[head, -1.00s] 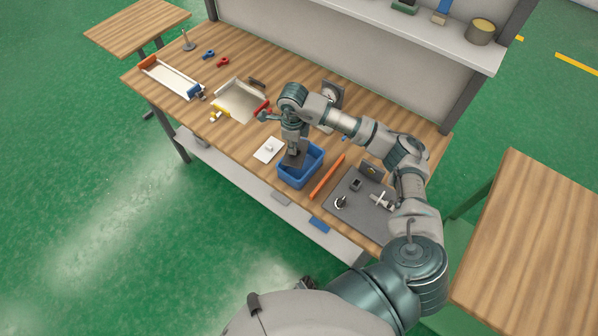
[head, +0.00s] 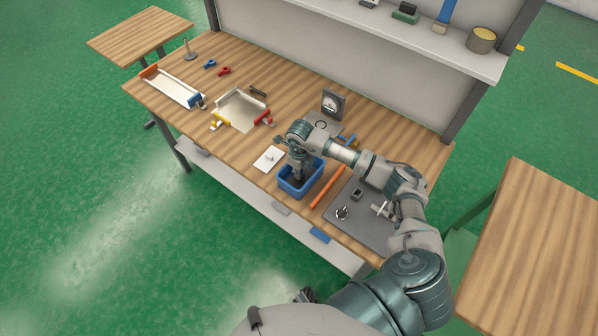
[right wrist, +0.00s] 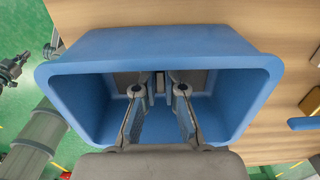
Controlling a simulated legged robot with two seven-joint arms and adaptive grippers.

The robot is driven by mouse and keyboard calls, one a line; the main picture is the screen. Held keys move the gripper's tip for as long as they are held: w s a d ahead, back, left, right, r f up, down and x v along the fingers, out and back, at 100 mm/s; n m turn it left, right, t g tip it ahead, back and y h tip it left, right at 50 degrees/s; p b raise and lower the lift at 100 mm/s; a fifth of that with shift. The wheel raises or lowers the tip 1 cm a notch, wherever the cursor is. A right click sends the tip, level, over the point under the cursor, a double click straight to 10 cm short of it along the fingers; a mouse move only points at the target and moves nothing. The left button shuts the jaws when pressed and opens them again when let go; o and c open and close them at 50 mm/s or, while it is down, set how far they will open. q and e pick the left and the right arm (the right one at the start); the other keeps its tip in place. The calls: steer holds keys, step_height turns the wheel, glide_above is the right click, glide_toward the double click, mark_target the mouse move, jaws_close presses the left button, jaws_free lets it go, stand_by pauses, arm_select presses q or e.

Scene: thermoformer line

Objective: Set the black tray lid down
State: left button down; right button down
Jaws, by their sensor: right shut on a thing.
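My right gripper (head: 299,178) points down into the blue bin (head: 286,189) near the front edge of the bench. The right wrist view shows its two fingers (right wrist: 159,90) inside the bin (right wrist: 160,42), shut on the upright grip of the black tray lid. The lid (right wrist: 122,80) shows as a dark grey flat piece behind the fingers, within the bin's walls. Most of it is hidden, and I cannot tell whether it touches the bottom. A dark part that looks like my left gripper (head: 305,296) shows at the bottom of the head view, too small to read.
A white plate with a knob (head: 269,159) lies left of the bin. An orange bar (head: 328,187) and a dark grey mat (head: 352,216) with small parts lie to the right. Trays (head: 240,108) sit at the left.

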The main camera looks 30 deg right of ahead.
steer(key=c, duration=1.3)
jaws_free()
steer(key=shift+d, duration=0.1)
steer(key=shift+o, duration=0.2)
steer(key=shift+r, duration=0.2)
step_height(320, 180, up, 12)
steer(key=shift+f, duration=0.15)
